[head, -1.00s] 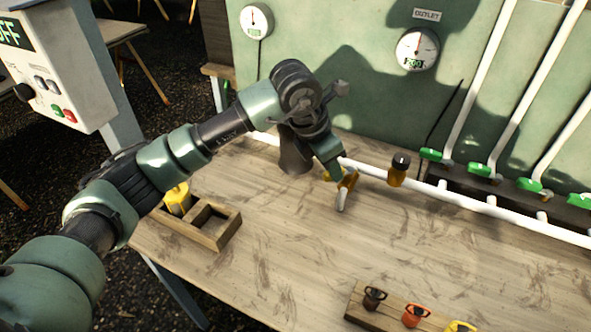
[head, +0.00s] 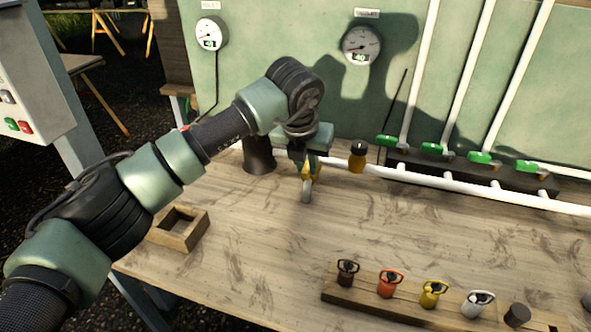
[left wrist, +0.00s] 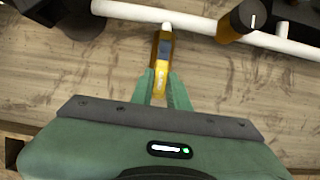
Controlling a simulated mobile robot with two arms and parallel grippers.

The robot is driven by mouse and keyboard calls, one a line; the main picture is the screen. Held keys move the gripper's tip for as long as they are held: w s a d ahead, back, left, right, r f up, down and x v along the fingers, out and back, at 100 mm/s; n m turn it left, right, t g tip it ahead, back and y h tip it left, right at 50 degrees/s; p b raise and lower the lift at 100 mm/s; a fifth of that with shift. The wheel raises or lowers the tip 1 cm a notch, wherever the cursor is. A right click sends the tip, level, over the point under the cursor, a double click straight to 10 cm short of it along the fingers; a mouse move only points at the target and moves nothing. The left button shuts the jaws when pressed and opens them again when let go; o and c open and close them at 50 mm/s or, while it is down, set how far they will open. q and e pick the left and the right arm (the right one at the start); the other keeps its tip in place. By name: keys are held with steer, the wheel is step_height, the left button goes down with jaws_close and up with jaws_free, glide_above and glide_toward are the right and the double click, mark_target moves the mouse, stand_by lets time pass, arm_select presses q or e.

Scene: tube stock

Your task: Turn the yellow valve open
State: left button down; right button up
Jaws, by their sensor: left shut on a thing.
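The yellow valve (head: 315,172) sits on the white pipe at the back of the bench, below the gauges. Its yellow lever (left wrist: 161,50) shows in the left wrist view, pointing from the pipe toward my gripper, roughly crosswise to the pipe. My left gripper (left wrist: 161,88) has its green fingers on both sides of the lever end and is shut on it. In the head view my left gripper (head: 306,165) hides part of the valve. The outlet gauge (head: 361,46) reads about 40. My right gripper is not in view.
A brass fitting with a black knob (head: 357,157) stands on the pipe just right of the valve. Several green-handled valves (head: 433,149) line the back right. A wooden rack (head: 355,293) with coloured pieces lies in front. A wooden box (head: 190,238) is at left. Mid-bench is clear.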

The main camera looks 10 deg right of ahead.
arm_select(q)
steer(key=shift+w+r, duration=0.1)
stand_by(0.3)
steer(key=c, duration=1.4)
jaws_free()
steer(key=shift+o, duration=0.2)
steer(key=p+v, duration=0.2)
steer(key=v, duration=0.5)
steer(key=shift+s+r, duration=0.2)
steer(key=shift+r, duration=0.1)
